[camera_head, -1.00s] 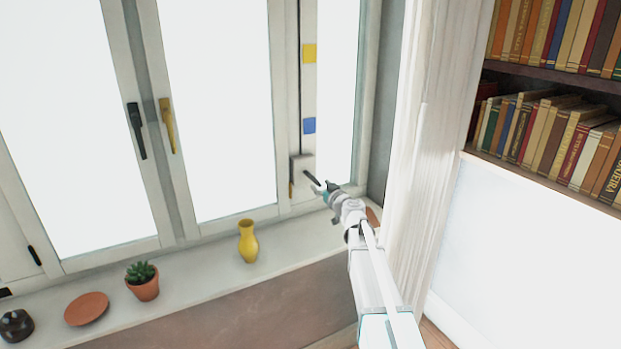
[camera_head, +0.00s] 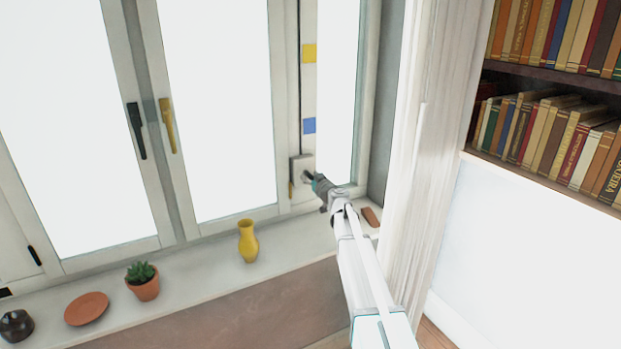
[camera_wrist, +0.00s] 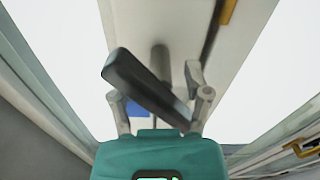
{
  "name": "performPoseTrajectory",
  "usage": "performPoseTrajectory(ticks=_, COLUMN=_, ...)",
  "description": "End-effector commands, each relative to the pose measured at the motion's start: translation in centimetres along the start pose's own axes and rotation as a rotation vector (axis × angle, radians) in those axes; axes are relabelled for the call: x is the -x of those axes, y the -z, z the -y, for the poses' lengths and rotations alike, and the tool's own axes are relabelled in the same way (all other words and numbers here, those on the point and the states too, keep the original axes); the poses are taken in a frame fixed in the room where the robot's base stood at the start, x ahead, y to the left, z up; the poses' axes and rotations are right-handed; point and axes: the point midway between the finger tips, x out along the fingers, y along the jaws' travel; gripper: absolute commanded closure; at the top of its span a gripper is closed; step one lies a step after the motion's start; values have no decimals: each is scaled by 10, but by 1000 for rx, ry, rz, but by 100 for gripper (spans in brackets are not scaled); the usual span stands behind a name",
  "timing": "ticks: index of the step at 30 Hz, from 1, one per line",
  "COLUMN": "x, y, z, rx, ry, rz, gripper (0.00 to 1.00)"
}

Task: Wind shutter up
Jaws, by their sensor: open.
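The shutter winder is a pale box (camera_head: 296,165) low on the window post, with a thin dark cord or rod running up from it. Its dark crank handle (camera_wrist: 132,80) lies slanted across the wrist view, on a grey shaft (camera_wrist: 160,60). My gripper (camera_head: 312,179) is at the winder and hides most of the handle in the head view. In the wrist view the two grey fingers stand apart, with the handle passing between them. I cannot tell whether either finger touches it.
A yellow square (camera_head: 309,53) and a blue square (camera_head: 309,125) mark the post. The sill holds a yellow vase (camera_head: 248,242), a potted succulent (camera_head: 142,282), a terracotta saucer (camera_head: 87,309) and a dark pot (camera_head: 16,326). A white curtain or panel (camera_head: 422,150) stands close right of my arm.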

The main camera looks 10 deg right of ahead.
Motion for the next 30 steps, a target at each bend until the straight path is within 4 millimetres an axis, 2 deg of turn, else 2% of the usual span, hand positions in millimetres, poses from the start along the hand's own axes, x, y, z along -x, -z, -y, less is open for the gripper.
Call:
performPoseTrajectory(ticks=1, x=0, y=0, z=0, rx=0, ry=0, rz=0, gripper=43)
performPoseTrajectory(ticks=2, x=0, y=0, z=0, rx=0, ry=0, rz=0, gripper=49)
performPoseTrajectory(ticks=10, x=0, y=0, z=0, rx=0, ry=0, rz=0, gripper=99)
performPoseTrajectory(ticks=23, x=0, y=0, z=0, rx=-8, ry=0, rz=0, gripper=100)
performPoseTrajectory(ticks=30, x=0, y=0, z=0, rx=-69, ry=0, rz=0, gripper=100)
